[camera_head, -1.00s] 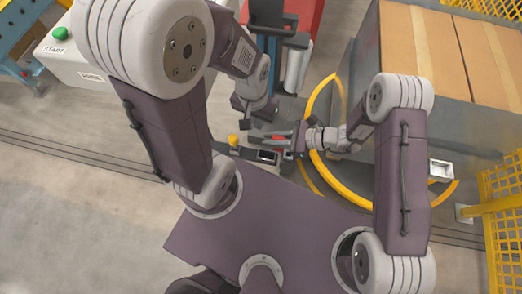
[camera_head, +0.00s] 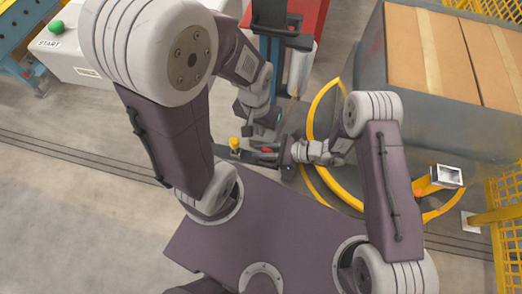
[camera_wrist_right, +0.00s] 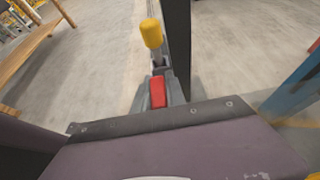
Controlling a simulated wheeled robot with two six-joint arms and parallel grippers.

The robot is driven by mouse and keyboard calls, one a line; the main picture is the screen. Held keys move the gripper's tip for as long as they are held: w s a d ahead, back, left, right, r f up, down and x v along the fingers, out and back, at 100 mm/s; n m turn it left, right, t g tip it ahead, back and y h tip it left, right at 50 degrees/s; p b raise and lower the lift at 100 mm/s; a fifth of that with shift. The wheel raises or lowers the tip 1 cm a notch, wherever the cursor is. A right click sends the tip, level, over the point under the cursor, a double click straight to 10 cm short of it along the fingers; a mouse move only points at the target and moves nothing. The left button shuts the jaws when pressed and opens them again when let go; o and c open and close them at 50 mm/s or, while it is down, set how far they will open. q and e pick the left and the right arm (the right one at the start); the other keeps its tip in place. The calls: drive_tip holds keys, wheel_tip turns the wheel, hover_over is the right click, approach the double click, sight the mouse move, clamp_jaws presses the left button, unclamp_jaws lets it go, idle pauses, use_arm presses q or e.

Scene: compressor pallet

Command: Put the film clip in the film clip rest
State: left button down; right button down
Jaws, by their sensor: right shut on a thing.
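My right gripper (camera_head: 262,154) reaches in from the right in the head view, its fingers pointing left. It is shut on a small red piece, taken as the film clip (camera_head: 267,150). In the right wrist view the film clip (camera_wrist_right: 158,92) sits between the two grey fingers. A yellow knob (camera_wrist_right: 152,33) stands on a dark bracket just beyond the fingertips; the knob also shows in the head view (camera_head: 234,142). I cannot tell whether it joins the clip. My left gripper (camera_head: 258,122) is just above; its jaw state is unclear. I cannot make out the film clip rest.
A yellow ring (camera_head: 322,105) curves over the floor right of the grippers. A grey bin with cardboard boxes (camera_head: 425,50) stands at upper right. Yellow mesh fencing (camera_head: 508,200) is at the right edge. A white box with a green button (camera_head: 56,27) is at upper left.

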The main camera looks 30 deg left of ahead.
drive_tip(key=c, duration=1.4)
unclamp_jaws()
drive_tip(key=shift+o, duration=0.2)
drive_tip(key=shift+r, duration=0.1)
drive_tip(key=shift+d+r+p, duration=0.2)
drive_tip(key=shift+r+p, duration=0.05)
drive_tip(key=shift+p, duration=0.15)
drive_tip(key=p+v, duration=0.2)
drive_tip(key=v, duration=0.9)
drive_tip(key=shift+w+d+p, duration=0.15)
drive_tip(key=shift+d+p, duration=0.15)
drive_tip(key=shift+p, duration=0.05)
